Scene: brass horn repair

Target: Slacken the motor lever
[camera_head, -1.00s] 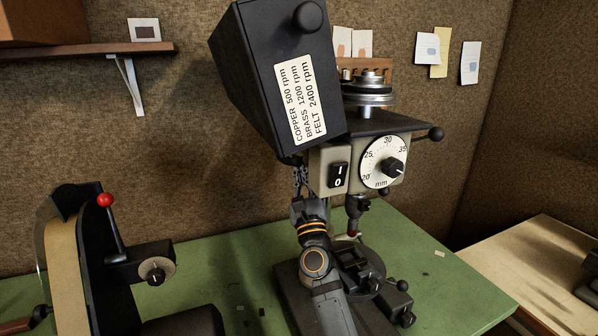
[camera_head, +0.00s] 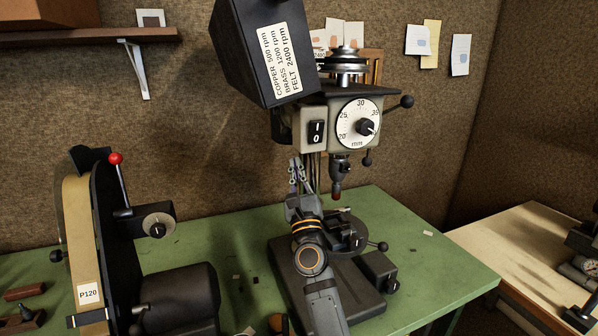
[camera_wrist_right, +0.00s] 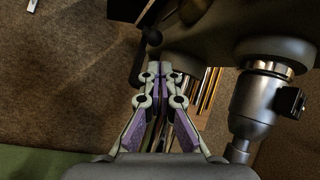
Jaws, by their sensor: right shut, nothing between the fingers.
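The drill press (camera_head: 313,141) stands on the green bench with its belt cover tipped open. Which part is the motor lever I cannot tell for sure. My right gripper (camera_head: 296,161) points up beside the column, below and left of the power switch (camera_head: 316,132). In the right wrist view the right gripper (camera_wrist_right: 159,68) is shut and empty. A ball-ended lever (camera_head: 407,101) sticks out at the press's right. My left gripper is not in view.
A belt sander (camera_head: 95,240) with a red-knobbed lever stands at left. The green bench (camera_head: 225,245) has some free room between them.

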